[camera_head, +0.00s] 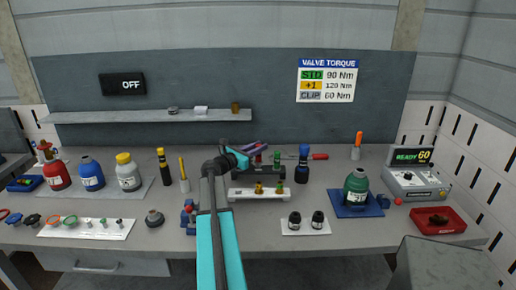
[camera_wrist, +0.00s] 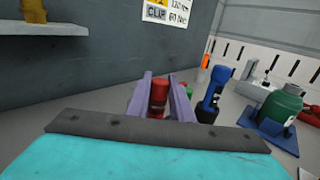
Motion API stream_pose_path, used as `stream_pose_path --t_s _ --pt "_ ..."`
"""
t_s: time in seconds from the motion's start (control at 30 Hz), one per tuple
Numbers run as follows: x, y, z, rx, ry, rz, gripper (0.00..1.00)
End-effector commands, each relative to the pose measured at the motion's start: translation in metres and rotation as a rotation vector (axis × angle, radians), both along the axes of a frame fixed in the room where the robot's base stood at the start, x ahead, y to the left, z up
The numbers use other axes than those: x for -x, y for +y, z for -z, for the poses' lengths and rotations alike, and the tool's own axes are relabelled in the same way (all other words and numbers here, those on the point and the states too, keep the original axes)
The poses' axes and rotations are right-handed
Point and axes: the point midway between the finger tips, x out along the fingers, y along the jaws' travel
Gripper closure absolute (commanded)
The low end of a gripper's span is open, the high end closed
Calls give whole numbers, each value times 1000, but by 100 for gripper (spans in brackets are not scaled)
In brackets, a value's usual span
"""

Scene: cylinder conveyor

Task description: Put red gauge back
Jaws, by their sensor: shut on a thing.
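My gripper (camera_head: 254,148) has purple fingers and reaches over the back middle of the bench. In the wrist view, my gripper (camera_wrist: 162,82) is shut on a red cylindrical piece, which I take to be the red gauge (camera_wrist: 158,95). In the head view this piece is mostly hidden by the fingers and arm. A dark rack (camera_head: 262,174) stands just below the gripper, with a green-topped gauge (camera_head: 277,160) at its right. I cannot tell whether the red piece touches the rack.
A white block (camera_head: 240,195) with small brass-based fittings stands in front of the rack. A blue-and-black tool (camera_head: 302,164) stands upright close on the right; it also shows in the wrist view (camera_wrist: 212,95). A green bottle (camera_head: 356,188) is farther right. The back wall is close behind.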

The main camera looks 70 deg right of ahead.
Motion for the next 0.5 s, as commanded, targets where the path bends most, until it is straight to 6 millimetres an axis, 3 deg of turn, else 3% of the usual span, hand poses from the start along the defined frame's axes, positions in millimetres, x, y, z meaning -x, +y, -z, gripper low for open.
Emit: stream_pose_path --t_s 0.5 --pt "0 0 9 1 1 0 100"
